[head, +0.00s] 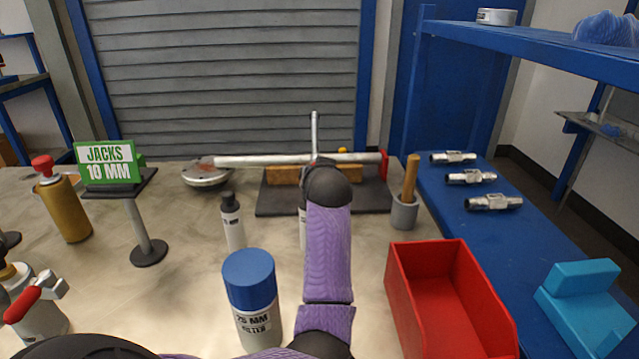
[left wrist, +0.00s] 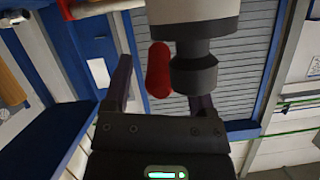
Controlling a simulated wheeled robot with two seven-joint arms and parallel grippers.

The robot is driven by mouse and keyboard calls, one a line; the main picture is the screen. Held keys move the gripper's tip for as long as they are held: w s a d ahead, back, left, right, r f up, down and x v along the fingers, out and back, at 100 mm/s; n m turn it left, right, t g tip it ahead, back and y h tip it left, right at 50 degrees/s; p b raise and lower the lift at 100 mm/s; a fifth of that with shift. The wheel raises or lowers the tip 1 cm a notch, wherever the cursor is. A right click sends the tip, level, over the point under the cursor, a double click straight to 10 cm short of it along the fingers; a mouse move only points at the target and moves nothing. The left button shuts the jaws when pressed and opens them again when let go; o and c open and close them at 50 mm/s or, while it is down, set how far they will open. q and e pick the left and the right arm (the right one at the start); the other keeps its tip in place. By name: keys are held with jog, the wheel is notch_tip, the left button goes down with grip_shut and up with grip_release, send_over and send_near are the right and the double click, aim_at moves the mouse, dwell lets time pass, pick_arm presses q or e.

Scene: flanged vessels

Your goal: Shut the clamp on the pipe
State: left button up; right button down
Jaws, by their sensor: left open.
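A pale pipe (head: 260,160) lies level across the back of the workbench, on a wooden block (head: 283,175), with a red end piece at its right. A thin silver lever (head: 314,132) stands upright at the pipe, apparently part of the clamp; the clamp's body is hidden behind my left arm. My left gripper is hidden by its own purple arm in the head view. In the left wrist view my left gripper (left wrist: 163,88) is open. A dark knob-like part (left wrist: 194,76) below a pale cylinder and a red rounded piece (left wrist: 158,70) show around the fingers; contact cannot be told.
A blue-capped canister (head: 252,300), a black-topped bottle (head: 232,222) and a red bin (head: 440,300) stand in front. A grey pot (head: 404,212) with a wooden handle is right of the pipe. A sign (head: 108,165) and gold bottle (head: 62,205) stand left.

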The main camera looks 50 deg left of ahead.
pick_arm(q)
jog(key=shift+w+a+f, duration=0.2)
jog(key=shift+w+a, duration=0.15)
jog(key=shift+a, duration=0.15)
grip_shut()
dwell(1.1)
